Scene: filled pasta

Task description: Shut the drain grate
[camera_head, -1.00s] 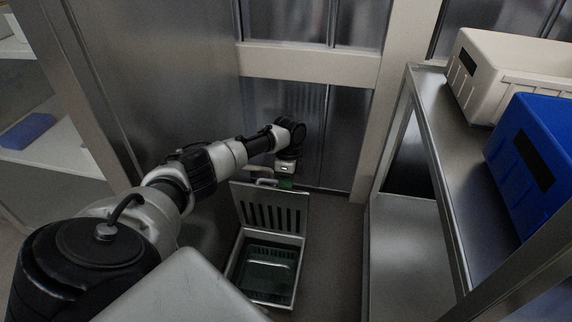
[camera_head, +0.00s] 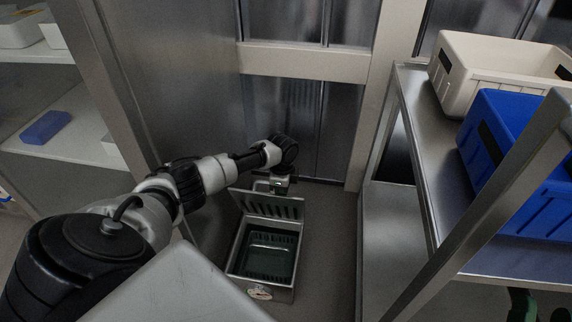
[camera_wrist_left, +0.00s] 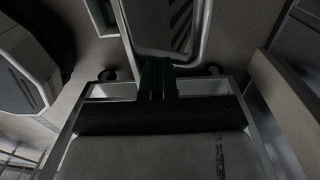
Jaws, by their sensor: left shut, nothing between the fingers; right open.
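The drain grate (camera_head: 268,204) is a slotted metal lid hinged at the far side of a square drain box (camera_head: 293,283). My right gripper (camera_head: 538,303) shows only partly at the lower right, open.
A metal rack on the right carries a cream bin (camera_head: 488,68) and a blue bin (camera_head: 535,150). A metal wall and door frame (camera_head: 305,61) stand behind the drain. A small pale item (camera_head: 260,292) is at the box's front rim. Bare floor (camera_head: 330,235) lies right of the drain.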

